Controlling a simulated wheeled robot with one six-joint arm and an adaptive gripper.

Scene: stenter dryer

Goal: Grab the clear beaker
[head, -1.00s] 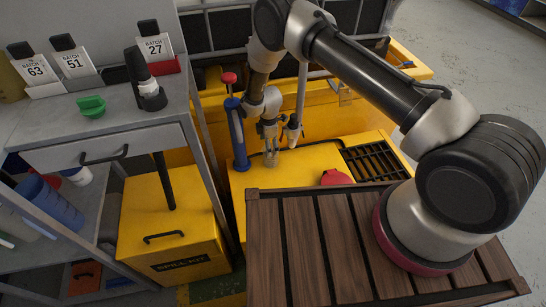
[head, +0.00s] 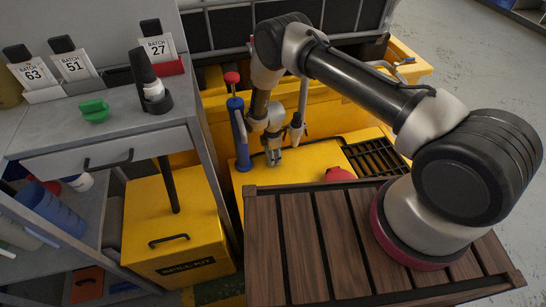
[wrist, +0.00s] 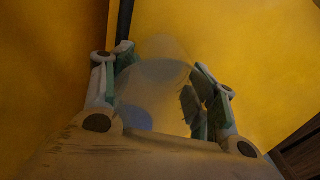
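The clear beaker (wrist: 160,88) shows faintly in the wrist view as a see-through, pale shape between the two fingers of my gripper (wrist: 162,85). The fingers are spread wide, one on each side of it. I cannot tell whether both pads press on its wall. In the head view my gripper (head: 273,158) points down, low over the yellow surface beside the blue post. The beaker cannot be made out clearly there.
A blue post with a red knob (head: 239,140) stands close on the left of my gripper. A red round object (head: 340,174) and a black grating (head: 374,157) lie to the right. The grey workbench (head: 110,140) with batch cards is at the left, above a spill kit box (head: 172,235).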

